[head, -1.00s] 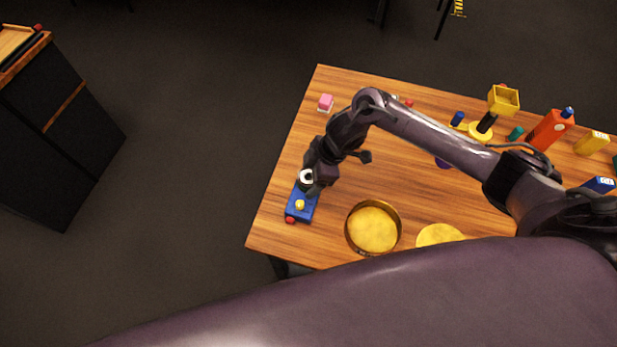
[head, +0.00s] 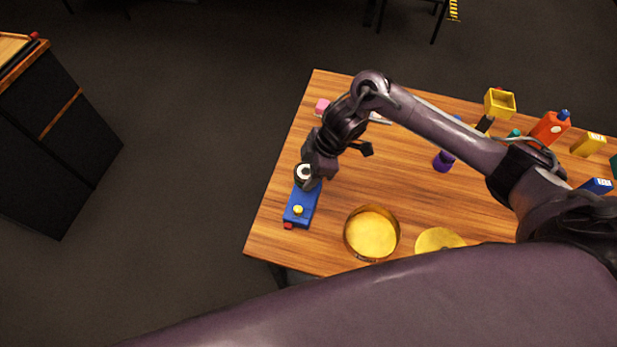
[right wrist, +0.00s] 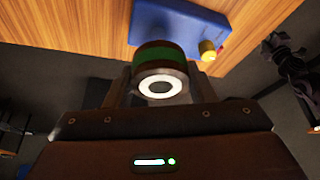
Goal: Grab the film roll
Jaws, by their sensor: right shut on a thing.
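The film roll (right wrist: 160,83) is a short cylinder with a white ring on its end and a dark and green side. In the right wrist view it sits between the two fingers of my right gripper (right wrist: 160,88), which is shut on it. In the head view the film roll (head: 304,174) shows at the fingertips of my right gripper (head: 308,178), by the far end of the blue trackball panel (head: 302,205). Whether it touches the panel I cannot tell. The panel has a yellow ball (head: 298,210) and a red part (head: 288,225) at its near end. My left gripper is not in view.
A round yellow tray with a dark rim (head: 372,208) and a yellow disc (head: 438,242) lie right of the panel. A pink block (head: 322,106) is at the table's far left. Bottles and boxes stand to the right. The table's left edge is close to the panel.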

